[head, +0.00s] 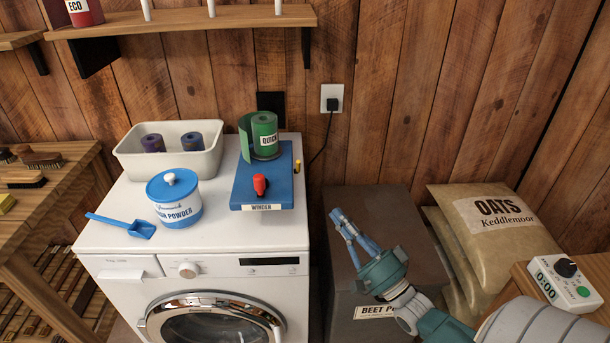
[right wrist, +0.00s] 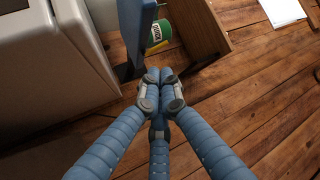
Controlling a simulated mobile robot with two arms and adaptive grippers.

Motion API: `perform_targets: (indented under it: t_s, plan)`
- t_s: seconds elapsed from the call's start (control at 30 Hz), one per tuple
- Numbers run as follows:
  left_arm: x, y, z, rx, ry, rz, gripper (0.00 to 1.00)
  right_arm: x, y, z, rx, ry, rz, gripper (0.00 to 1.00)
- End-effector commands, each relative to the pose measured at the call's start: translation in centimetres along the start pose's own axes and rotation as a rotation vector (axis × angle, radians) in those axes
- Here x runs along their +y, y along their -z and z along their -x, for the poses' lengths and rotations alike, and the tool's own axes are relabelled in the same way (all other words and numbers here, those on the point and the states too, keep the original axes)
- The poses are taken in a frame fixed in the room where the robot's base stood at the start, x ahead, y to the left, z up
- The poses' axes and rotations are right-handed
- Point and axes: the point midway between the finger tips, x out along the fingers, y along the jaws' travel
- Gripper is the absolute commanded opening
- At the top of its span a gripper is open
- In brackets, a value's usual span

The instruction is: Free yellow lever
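The yellow lever (head: 297,166) is a small piece on the right side of the blue winder (head: 240,188), which lies on the washing machine. The winder has a red knob (head: 260,184) at its front and a green roll labelled QUICK (head: 265,136) at its back. My right gripper (head: 345,220) is right of the winder, apart from it and over the dark bin. In the right wrist view its fingers (right wrist: 161,76) are drawn together with nothing visible between them. There, a yellow patch (right wrist: 160,46) shows below a green labelled thing; I cannot tell if it is the lever. My left gripper is out of view.
A dark bin (head: 395,205) and oats sacks (head: 495,225) stand right. A shelf (head: 190,18) hangs above.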

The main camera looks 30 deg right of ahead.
Motion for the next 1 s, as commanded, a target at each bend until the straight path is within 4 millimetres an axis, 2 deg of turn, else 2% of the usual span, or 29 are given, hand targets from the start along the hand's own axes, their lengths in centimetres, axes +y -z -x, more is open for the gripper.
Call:
perform_targets:
  t_s: [0.17, 0.4, 0.6, 0.8, 1.0]
  plan:
    - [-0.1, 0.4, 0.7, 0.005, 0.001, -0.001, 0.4, -0.3, 0.1, -2.5, 0.001, 0.004, 0.001, 0.0]
    - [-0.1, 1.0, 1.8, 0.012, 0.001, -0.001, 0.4, -0.4, 0.1, -7.7, 0.002, 0.005, 0.0, 0.0]
    - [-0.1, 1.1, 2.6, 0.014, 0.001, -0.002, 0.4, -0.2, 0.1, -11.4, 0.002, 0.002, 0.001, 0.0]
    - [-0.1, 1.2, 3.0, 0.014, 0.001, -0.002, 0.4, -0.1, 0.0, -13.4, 0.001, 0.001, 0.001, 0.0]
    - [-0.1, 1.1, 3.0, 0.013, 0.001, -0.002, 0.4, 0.0, 0.0, -13.7, 0.0, -0.001, 0.0, 0.0]
